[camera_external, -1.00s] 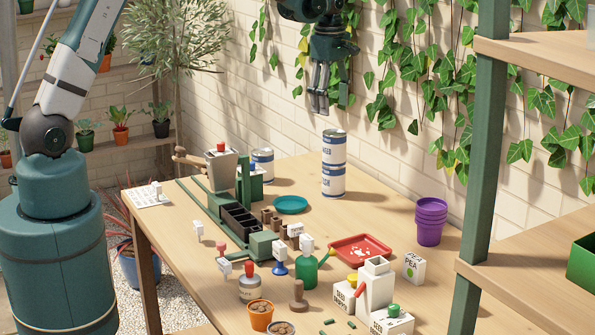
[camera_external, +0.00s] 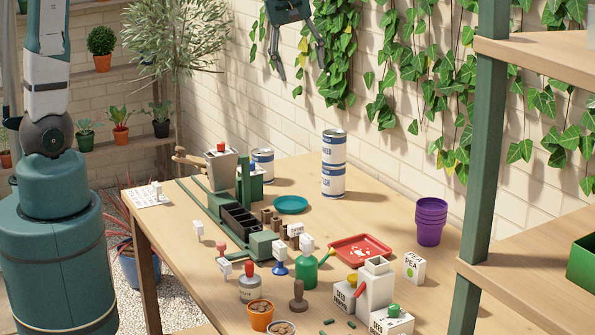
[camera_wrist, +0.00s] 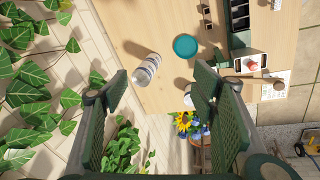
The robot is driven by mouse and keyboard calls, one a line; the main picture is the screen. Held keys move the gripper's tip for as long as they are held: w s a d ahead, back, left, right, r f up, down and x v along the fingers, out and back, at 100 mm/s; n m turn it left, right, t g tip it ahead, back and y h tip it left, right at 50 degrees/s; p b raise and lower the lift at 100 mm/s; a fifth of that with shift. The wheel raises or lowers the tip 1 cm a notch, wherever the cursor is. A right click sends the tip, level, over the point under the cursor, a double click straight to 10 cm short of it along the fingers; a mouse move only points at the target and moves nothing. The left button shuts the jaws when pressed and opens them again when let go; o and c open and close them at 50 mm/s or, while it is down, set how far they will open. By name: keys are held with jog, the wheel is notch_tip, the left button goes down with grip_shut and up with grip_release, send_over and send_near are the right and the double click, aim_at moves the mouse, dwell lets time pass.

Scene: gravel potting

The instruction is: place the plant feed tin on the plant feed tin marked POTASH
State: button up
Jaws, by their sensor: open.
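Two white and blue plant feed tins stand stacked near the back of the table. The upper tin (camera_external: 334,148) rests on the lower tin (camera_external: 333,181), whose label is partly readable and ends in "SH". The stack also shows in the wrist view (camera_wrist: 147,69). Another similar tin (camera_external: 262,164) stands to the left, partly behind a green holder. My gripper (camera_external: 300,74) is open and empty, high above and to the left of the stack, well apart from it.
A teal saucer (camera_external: 291,205) lies left of the stack. A red tray (camera_external: 361,250), purple pots (camera_external: 431,222) and a green post (camera_external: 479,150) are to the right. The table around the stack is mostly clear. An ivy-covered wall is behind.

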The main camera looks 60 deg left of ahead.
jog(key=s+d+r+m+t, duration=0.1)
jog(key=s+d+r+m, duration=0.2)
jog(key=s, duration=0.5)
jog(key=s+d+r+m+t, duration=0.15)
jog(key=s+m, duration=0.25)
jog(key=s, duration=0.4)
jog(key=s+d+f+m+t, duration=0.1)
jog(key=s+d+m, duration=0.1)
jog(key=s, duration=0.5)
jog(key=s+d+f+m+t, duration=0.1)
jog(key=s+d+f+m, duration=0.1)
jog(key=s+m, duration=0.3)
jog(key=shift+s+f, duration=0.3)
jog(key=shift+s, duration=0.6)
